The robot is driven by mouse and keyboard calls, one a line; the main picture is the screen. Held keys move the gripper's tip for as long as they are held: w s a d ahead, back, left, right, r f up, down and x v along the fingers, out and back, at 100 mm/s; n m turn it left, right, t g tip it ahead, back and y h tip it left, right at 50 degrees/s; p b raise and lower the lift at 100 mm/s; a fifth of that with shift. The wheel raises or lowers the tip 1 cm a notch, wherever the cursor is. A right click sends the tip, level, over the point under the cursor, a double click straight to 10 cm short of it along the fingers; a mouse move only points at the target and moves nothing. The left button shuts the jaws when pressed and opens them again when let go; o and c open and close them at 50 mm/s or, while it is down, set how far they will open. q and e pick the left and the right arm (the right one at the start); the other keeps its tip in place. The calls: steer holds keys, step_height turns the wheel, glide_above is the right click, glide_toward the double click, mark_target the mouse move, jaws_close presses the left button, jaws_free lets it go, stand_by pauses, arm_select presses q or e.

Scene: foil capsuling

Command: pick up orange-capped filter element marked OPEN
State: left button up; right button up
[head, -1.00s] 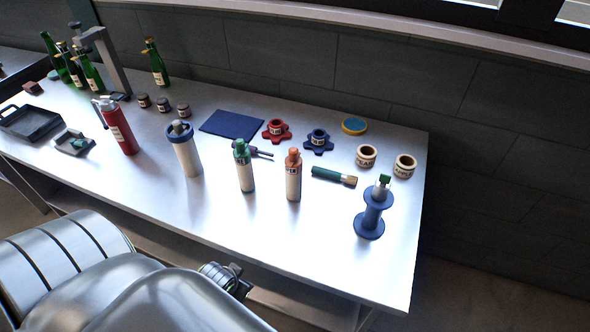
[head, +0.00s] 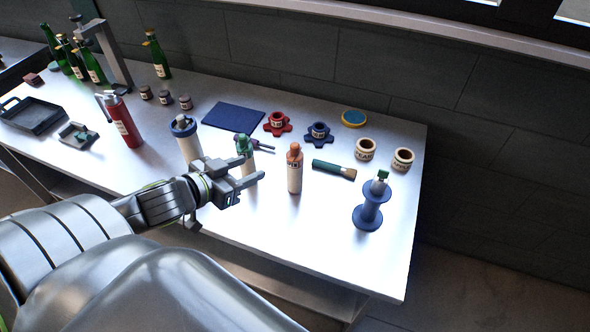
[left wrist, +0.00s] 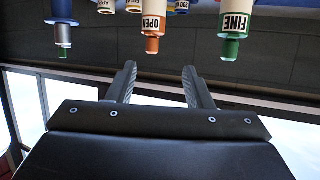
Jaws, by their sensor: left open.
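The orange-capped filter element (head: 295,170) stands upright on the table in the head view. It has a pale body and an orange top. In the left wrist view its label reads OPEN (left wrist: 152,25) and it appears upside down, beyond the fingers and roughly between them. My left gripper (head: 258,178) is open and empty, to the left of the orange-capped element and apart from it. The green-capped filter element (head: 246,158) stands behind the left gripper, partly hidden by it; its label reads FINE in the left wrist view (left wrist: 234,22). My right gripper is not in view.
A blue spool (head: 370,205) stands to the right, and a green-handled brush (head: 333,169) lies beside the orange-capped element. A blue-topped cylinder (head: 188,142) and red extinguisher (head: 122,120) stand left. Red (head: 277,124) and blue (head: 319,135) knobs lie behind. The front right tabletop is clear.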

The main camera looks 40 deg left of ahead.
arm_select(q)
steer(key=b, duration=0.3)
glide_toward(300, 149)
steer(key=w, duration=0.1)
steer(key=w+f, duration=0.1)
steer(key=w, duration=0.1)
steer(key=shift+w+f+h, duration=0.1)
steer(key=shift+w+h, duration=0.05)
steer(key=shift+h, duration=0.15)
steer(key=shift+p+x, duration=0.55)
steer(key=shift+x, duration=2.55)
steer(key=shift+d, duration=0.1)
jaws_close()
